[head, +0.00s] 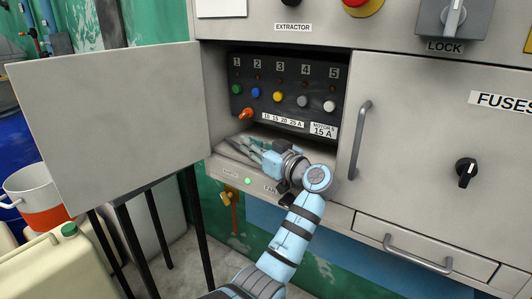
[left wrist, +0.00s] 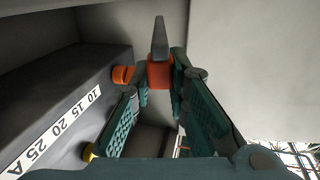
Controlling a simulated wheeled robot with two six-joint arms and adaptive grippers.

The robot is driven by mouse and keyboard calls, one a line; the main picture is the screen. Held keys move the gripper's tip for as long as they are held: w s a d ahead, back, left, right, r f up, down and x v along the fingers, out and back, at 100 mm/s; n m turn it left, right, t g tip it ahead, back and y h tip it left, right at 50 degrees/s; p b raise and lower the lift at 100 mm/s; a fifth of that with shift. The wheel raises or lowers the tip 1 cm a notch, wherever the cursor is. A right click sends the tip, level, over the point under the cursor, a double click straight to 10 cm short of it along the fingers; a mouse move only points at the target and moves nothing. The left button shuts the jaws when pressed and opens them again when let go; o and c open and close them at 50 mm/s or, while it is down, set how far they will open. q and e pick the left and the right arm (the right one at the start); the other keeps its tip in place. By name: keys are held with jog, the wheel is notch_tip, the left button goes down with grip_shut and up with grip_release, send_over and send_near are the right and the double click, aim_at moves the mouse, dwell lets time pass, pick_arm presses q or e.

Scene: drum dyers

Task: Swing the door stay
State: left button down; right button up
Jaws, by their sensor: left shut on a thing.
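My left gripper (head: 246,146) reaches into the lower part of an open cabinet compartment from the front right. In the left wrist view its two fingers close on an orange block (left wrist: 159,73) with a grey bar (left wrist: 159,40) standing out from it. This looks like the door stay's grip. In the head view the fingers hide the held part. The grey cabinet door (head: 110,120) stands wide open to the left. My right gripper is not in view.
Above the gripper is a black panel (head: 290,75) with numbered coloured buttons. An orange selector (head: 244,113) is close above the fingers and shows beside them in the left wrist view (left wrist: 122,75). A closed door (head: 425,140) with a bar handle (head: 360,138) is at the right.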

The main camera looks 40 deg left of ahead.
pick_arm(q)
jog(key=shift+w+f, duration=0.1)
jog(key=shift+f, duration=0.05)
jog(key=c, duration=1.8)
grip_release()
jog(key=shift+d, duration=0.1)
jog(key=shift+r, duration=0.2)
notch_tip(320, 180, up, 10)
jog(key=shift+f, duration=0.15)
jog(key=shift+c, duration=0.2)
